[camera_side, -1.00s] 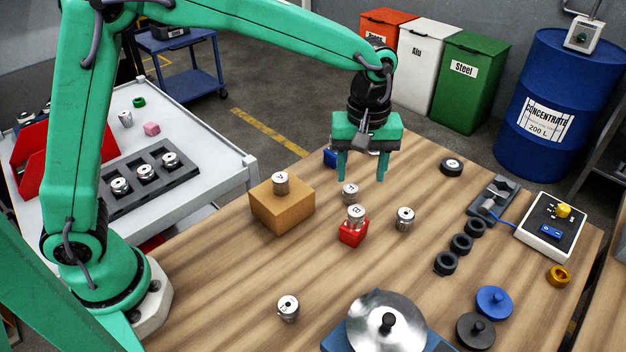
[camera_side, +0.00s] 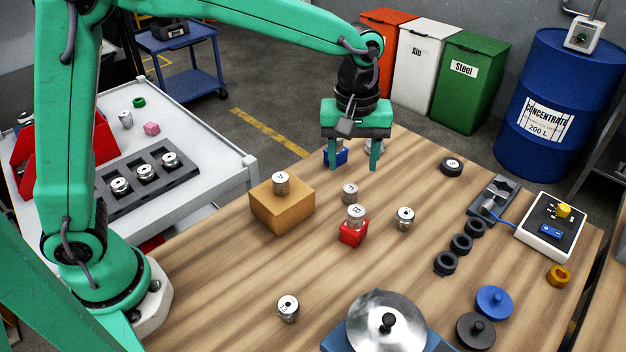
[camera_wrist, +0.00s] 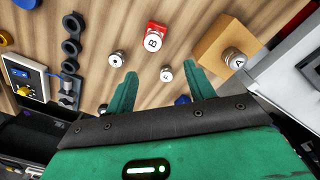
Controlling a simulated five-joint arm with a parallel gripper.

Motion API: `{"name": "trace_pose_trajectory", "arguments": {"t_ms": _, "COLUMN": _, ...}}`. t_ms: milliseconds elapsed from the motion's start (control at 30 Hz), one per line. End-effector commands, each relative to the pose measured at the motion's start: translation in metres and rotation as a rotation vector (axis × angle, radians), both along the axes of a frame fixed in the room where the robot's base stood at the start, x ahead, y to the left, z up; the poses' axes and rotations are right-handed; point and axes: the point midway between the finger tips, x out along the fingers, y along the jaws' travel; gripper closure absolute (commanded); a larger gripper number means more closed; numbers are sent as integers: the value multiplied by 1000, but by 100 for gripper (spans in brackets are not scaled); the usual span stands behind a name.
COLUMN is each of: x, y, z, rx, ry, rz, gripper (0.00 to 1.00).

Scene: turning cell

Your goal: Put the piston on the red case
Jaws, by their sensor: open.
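The red case (camera_side: 353,236) stands near the table's middle with a silver piston marked B (camera_side: 356,214) upright on it; the wrist view also shows the case (camera_wrist: 158,28) and piston B (camera_wrist: 152,43). My gripper (camera_side: 353,163) is open and empty above the table's far part, behind the case and apart from it. One silver piston (camera_side: 349,193) stands just behind the case, another (camera_side: 405,218) to its right, and one (camera_side: 288,308) at the front. A piston marked A (camera_side: 281,182) stands on the tan block (camera_side: 283,209).
A blue case (camera_side: 335,157) is partly hidden by my gripper; a metal part beside it is mostly hidden. Black rings (camera_side: 461,243) and a control box (camera_side: 551,226) lie right. A metal disc (camera_side: 372,335) is at the front.

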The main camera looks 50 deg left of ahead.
Motion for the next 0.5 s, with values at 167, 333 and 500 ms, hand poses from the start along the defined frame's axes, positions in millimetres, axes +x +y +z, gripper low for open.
{"name": "trace_pose_trajectory", "arguments": {"t_ms": 167, "x": -17, "y": 28, "z": 25, "rx": -13, "ry": -55, "rz": -75, "gripper": 46}}
{"name": "trace_pose_trajectory", "arguments": {"t_ms": 333, "x": -40, "y": 58, "z": 47, "rx": -17, "ry": -120, "rz": -174, "gripper": 46}}
{"name": "trace_pose_trajectory", "arguments": {"t_ms": 500, "x": -67, "y": 86, "z": 63, "rx": -6, "ry": -186, "rz": -274, "gripper": 46}}
